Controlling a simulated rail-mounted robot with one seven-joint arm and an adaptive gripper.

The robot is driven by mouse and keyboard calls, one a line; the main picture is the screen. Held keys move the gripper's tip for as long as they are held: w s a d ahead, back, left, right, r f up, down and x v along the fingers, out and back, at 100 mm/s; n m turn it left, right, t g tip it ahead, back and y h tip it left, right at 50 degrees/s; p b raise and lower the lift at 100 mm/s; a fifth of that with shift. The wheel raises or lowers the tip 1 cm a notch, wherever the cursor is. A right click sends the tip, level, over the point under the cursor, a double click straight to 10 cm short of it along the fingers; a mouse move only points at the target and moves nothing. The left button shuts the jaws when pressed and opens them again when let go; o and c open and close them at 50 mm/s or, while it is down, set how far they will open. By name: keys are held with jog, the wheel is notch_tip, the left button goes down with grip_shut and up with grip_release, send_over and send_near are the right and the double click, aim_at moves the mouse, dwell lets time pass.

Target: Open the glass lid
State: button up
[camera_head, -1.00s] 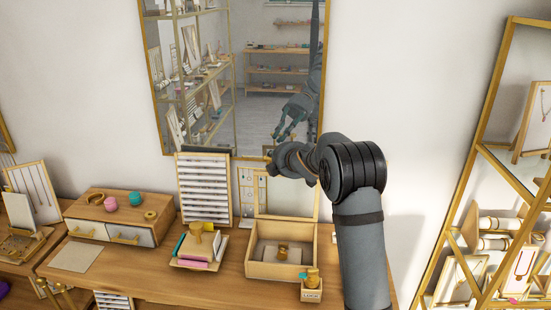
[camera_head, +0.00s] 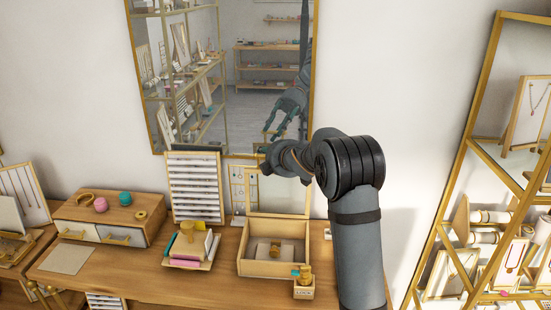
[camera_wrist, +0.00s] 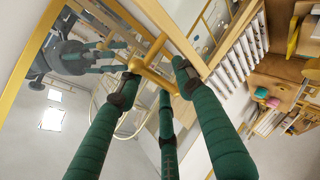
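The wooden box (camera_head: 273,267) sits on the table. Its glass lid, with a pale wooden frame (camera_head: 278,214), stands raised at the box's back edge. The box's inside is exposed, with a grey cushion and a small gold piece (camera_head: 276,249). My gripper (camera_head: 264,161) is up by the lid's top, in front of the mirror. In the wrist view its green fingers (camera_wrist: 154,80) are spread around a gold T-shaped bar (camera_wrist: 156,66), probably the lid's handle. I cannot tell whether they touch it. My arm hides the lid's upper right.
The mirror (camera_head: 215,75) hangs close behind my gripper. A white slotted rack (camera_head: 195,187) and an earring stand (camera_head: 237,190) are left of the lid. A small gold-topped block (camera_head: 304,290) stands at the box's front right. A gold-framed shelf (camera_head: 462,190) is at the right.

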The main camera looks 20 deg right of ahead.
jog(key=v, duration=1)
jog(key=shift+f, duration=0.1)
